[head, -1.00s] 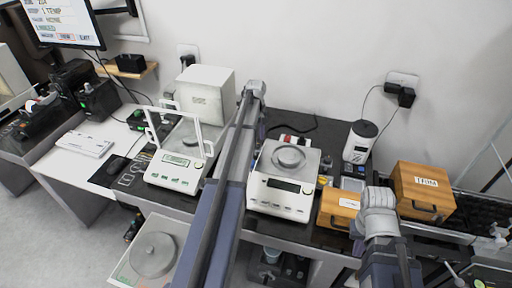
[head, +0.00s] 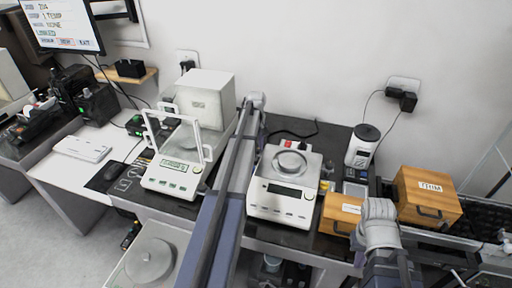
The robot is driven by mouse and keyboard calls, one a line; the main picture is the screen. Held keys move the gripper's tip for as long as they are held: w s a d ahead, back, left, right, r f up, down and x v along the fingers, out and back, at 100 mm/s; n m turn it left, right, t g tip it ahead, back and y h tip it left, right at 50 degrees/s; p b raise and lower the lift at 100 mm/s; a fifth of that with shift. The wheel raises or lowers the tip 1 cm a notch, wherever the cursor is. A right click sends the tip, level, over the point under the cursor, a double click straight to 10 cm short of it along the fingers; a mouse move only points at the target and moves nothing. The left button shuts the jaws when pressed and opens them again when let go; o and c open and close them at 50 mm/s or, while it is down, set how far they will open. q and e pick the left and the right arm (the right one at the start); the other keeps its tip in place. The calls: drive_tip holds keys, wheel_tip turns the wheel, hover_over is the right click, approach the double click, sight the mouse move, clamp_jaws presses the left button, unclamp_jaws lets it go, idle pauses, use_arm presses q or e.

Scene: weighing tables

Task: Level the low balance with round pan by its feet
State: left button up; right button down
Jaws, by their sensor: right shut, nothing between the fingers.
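A low white balance (head: 270,205) stands on the dark bench top in the head view, just right of my left arm. Its round grey pan (head: 290,163) is bare and its front display looks dark. Its feet and any level bubble are too small or hidden to make out. My left arm crosses in front of the bench beside this balance, and its gripper does not show. My right gripper (head: 458,277) is small and hard to make out at the lower right, shut and empty, apart from the balance.
A balance with a glass draft shield (head: 172,178) stands left of my left arm, before a white box (head: 206,97). Another round pan (head: 149,258) sits lower at left.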

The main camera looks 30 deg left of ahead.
use_arm(q)
clamp_jaws()
drive_tip(key=shift+m, duration=0.8)
drive_tip(key=o, duration=0.7)
unclamp_jaws()
drive_tip(key=shift+o, duration=0.2)
drive_tip(key=shift+r, duration=0.1)
wheel_tip(320, 180, up, 8)
drive_tip(key=p, duration=0.8)
drive_tip(key=shift+f, duration=0.2)
